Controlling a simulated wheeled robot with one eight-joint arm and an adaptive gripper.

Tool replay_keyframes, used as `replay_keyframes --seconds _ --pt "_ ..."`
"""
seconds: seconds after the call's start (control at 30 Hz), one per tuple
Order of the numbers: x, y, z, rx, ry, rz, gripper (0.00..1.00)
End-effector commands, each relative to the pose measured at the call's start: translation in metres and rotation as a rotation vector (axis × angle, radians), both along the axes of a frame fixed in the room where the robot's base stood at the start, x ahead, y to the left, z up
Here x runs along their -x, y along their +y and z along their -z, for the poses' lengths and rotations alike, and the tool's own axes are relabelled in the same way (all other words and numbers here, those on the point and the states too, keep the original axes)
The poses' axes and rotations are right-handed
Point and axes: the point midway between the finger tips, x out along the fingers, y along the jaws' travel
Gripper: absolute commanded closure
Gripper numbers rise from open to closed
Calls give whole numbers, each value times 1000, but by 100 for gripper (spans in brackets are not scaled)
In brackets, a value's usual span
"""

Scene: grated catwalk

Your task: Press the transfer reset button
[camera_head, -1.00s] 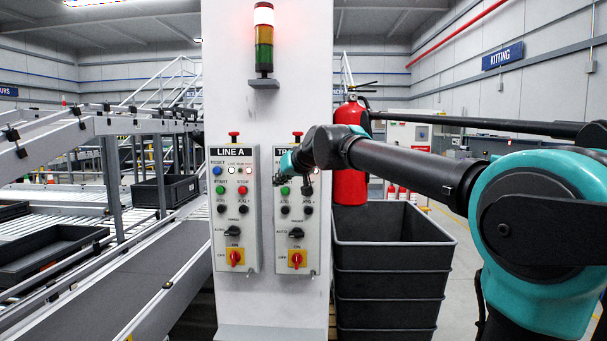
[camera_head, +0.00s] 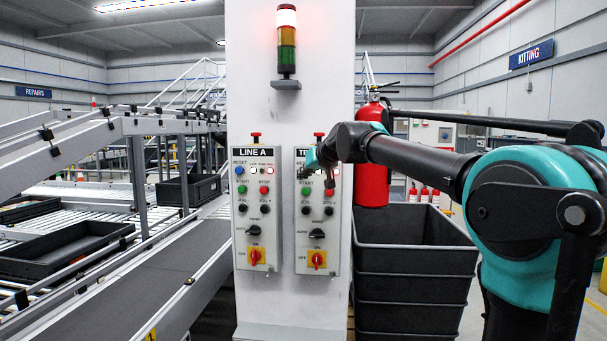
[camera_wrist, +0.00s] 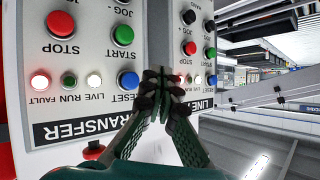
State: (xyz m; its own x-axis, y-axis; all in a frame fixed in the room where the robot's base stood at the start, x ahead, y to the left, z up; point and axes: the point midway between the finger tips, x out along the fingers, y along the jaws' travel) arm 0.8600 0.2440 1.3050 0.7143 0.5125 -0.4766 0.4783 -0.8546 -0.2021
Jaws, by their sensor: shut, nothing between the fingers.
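The transfer panel is the right-hand box (camera_head: 318,225) on the white column, its label partly covered by my arm. In the wrist view the panel is upside down, with the TRANSFER label (camera_wrist: 85,129) and the blue reset button (camera_wrist: 128,80) above the word RESET. My gripper (camera_wrist: 163,76) is shut and empty. In that picture its fingertips are just right of the blue button, over the panel's edge; contact cannot be told. In the head view my gripper (camera_head: 311,162) covers the panel's upper left, hiding the reset button.
The LINE A panel (camera_head: 257,215) with its own blue button (camera_head: 240,170) stands close on the left. A stack light (camera_head: 287,45) is above. A fire extinguisher (camera_head: 372,175) and stacked dark bins (camera_head: 410,275) are right of the column. A conveyor (camera_head: 130,275) runs left.

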Motion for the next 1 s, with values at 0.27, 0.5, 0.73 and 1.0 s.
replay_keyframes --seconds 0.27,0.5,0.73,1.0 --pt "-31 -1 0 -1 0 2 100" --pt "-39 -2 0 0 -1 0 100" --pt "-40 -2 0 0 -1 0 100" --pt "-39 -2 0 0 -1 0 100"
